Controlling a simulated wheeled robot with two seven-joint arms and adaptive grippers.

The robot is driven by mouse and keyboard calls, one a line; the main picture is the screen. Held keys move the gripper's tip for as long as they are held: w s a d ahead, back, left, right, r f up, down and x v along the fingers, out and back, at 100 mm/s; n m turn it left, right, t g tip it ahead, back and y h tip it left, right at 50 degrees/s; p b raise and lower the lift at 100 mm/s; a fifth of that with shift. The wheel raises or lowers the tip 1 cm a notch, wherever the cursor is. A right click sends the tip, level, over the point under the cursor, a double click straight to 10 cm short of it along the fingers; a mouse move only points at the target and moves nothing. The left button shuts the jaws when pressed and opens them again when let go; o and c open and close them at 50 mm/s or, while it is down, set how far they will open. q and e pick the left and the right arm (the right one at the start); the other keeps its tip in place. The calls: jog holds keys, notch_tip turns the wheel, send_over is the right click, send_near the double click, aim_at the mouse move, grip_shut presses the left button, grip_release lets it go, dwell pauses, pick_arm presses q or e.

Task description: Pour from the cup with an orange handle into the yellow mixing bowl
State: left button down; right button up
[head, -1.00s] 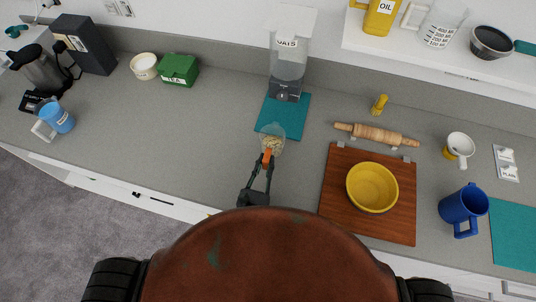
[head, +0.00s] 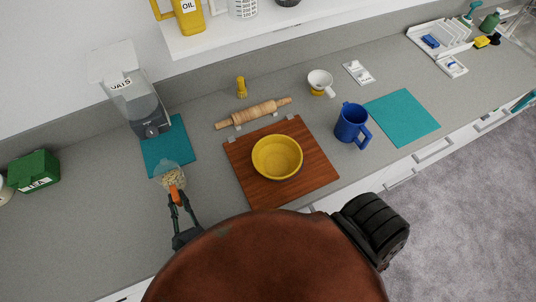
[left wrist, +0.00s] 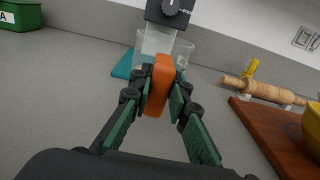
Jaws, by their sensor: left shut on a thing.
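The clear cup (head: 168,172) has an orange handle (head: 175,196) and holds pale oats. My left gripper (head: 177,203) is shut on the orange handle, at the front edge of the teal mat under the oats dispenser. In the left wrist view the orange handle (left wrist: 159,86) is between the fingers, with the clear cup (left wrist: 172,44) behind it. The cup looks upright; whether it touches the mat I cannot tell. The yellow mixing bowl (head: 277,157) stands on a brown wooden board (head: 315,183), to the right of the cup. My right gripper is out of view.
The oats dispenser (head: 140,100) stands on a teal mat (head: 180,140) behind the cup. A rolling pin (head: 254,113) lies behind the board. A blue mug (head: 351,124) stands to its right. Bare counter lies between cup and board.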

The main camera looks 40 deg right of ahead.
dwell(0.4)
pick_arm(q)
jog(key=a+r+n+y, duration=0.2)
jog(key=a+r+y, duration=0.1)
jog(key=a, duration=1.4)
jog(key=shift+s+a+r, duration=0.2)
jog(key=shift+s+r, duration=0.2)
jog(key=shift+r, duration=0.05)
